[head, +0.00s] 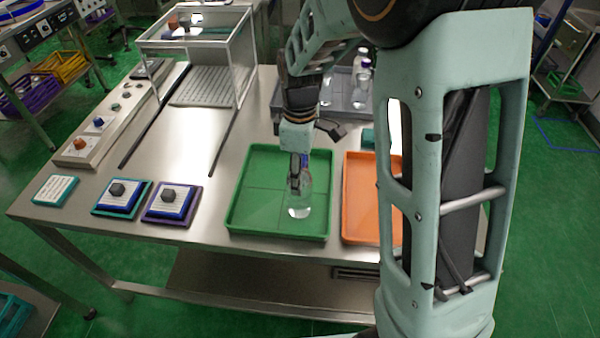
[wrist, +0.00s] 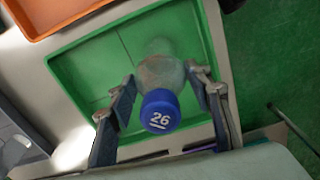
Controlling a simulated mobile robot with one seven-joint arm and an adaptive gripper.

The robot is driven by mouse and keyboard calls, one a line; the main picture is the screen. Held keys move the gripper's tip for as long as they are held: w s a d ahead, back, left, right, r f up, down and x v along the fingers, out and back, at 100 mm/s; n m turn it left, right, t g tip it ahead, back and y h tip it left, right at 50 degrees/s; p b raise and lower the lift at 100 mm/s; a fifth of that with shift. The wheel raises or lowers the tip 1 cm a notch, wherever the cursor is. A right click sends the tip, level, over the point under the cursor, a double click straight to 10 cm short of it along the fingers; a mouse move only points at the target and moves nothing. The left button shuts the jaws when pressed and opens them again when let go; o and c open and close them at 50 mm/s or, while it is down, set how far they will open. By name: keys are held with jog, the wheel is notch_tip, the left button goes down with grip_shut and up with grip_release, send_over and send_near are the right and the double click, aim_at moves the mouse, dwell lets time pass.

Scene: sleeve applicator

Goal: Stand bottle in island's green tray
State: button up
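The clear bottle (head: 299,200) is upright inside the green tray (head: 235,215), in its right half near the front. Its base appears to rest on the tray floor. In the wrist view its blue cap (wrist: 160,111), marked 26, points at the camera, with the clear body (wrist: 160,74) behind it. My gripper (head: 299,165) is above the tray, pointing down around the bottle's upper part. In the wrist view its fingers (wrist: 161,80) stand on either side of the bottle, spread, with narrow gaps beside it. The gripper hides part of the bottle's top in the head view.
An orange tray (head: 360,205) is right of the green tray, partly behind my arm. A grey tray (head: 345,118) with other bottles stands behind. Small plates with dark knobs (head: 172,200) lie to the left, near a clear-walled case (head: 200,60). The green tray's left half is empty.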

jog(key=o, duration=0.4)
notch_tip(320, 180, up, 12)
jog(key=shift+r+p, duration=0.15)
jog(key=shift+p, duration=0.15)
jog(key=shift+s, duration=0.1)
dwell(0.4)
